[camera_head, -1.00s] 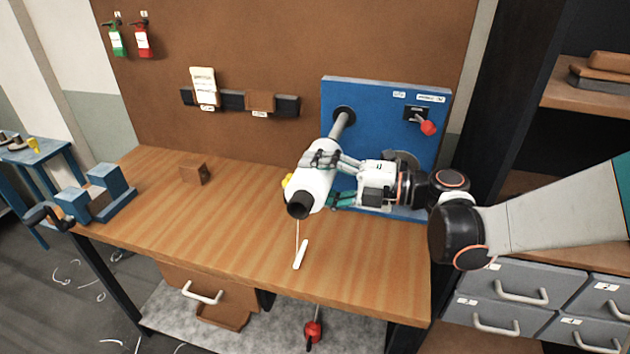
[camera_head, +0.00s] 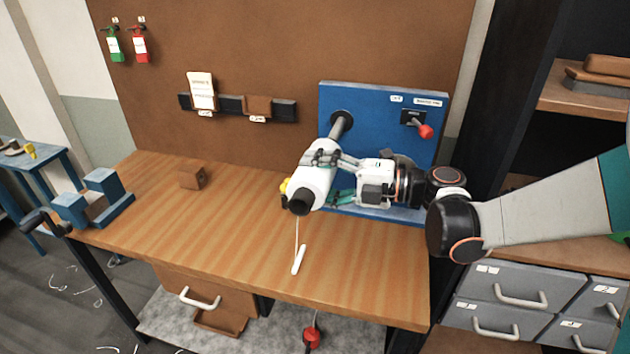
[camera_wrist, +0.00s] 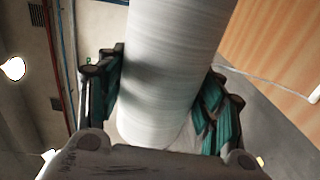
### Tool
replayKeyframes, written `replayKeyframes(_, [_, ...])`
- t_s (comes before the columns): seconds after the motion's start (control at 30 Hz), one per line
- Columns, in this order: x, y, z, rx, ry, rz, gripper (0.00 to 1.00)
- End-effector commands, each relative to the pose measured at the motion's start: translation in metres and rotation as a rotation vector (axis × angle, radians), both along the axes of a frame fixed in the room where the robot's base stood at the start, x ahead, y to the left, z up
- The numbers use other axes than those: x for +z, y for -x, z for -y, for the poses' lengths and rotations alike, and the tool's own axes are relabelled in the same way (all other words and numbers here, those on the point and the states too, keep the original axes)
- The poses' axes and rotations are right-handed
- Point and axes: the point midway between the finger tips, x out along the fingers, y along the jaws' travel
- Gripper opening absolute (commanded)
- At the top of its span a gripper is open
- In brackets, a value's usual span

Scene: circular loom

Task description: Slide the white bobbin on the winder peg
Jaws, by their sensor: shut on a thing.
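The white bobbin (camera_head: 314,185) is a thick white cylinder with a dark open near end, in the head view. It also fills the middle of the wrist view (camera_wrist: 170,75). My gripper (camera_head: 328,176) is shut on it from the right, with green-padded fingers on both sides in the wrist view (camera_wrist: 170,105). The grey winder peg (camera_head: 343,126) sticks out from a blue panel (camera_head: 375,105). The bobbin lines up with the peg in the head view, its far end close to the peg's visible part. Whether the peg is inside the bobbin is hidden. A thread hangs from the bobbin.
A white stick (camera_head: 298,259) lies on the wooden table (camera_head: 230,240) below the bobbin. A red-knobbed lever (camera_head: 425,131) is on the blue panel. A small brown block (camera_head: 193,178) and a blue clamp-like stand (camera_head: 95,200) are on the left. The table's middle is clear.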

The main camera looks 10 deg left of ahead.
Motion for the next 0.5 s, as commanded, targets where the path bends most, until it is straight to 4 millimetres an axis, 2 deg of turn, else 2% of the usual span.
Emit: replayKeyframes(0.5, [-0.001, -0.023, 0.002, 0.001, -0.001, 0.000, 0.04])
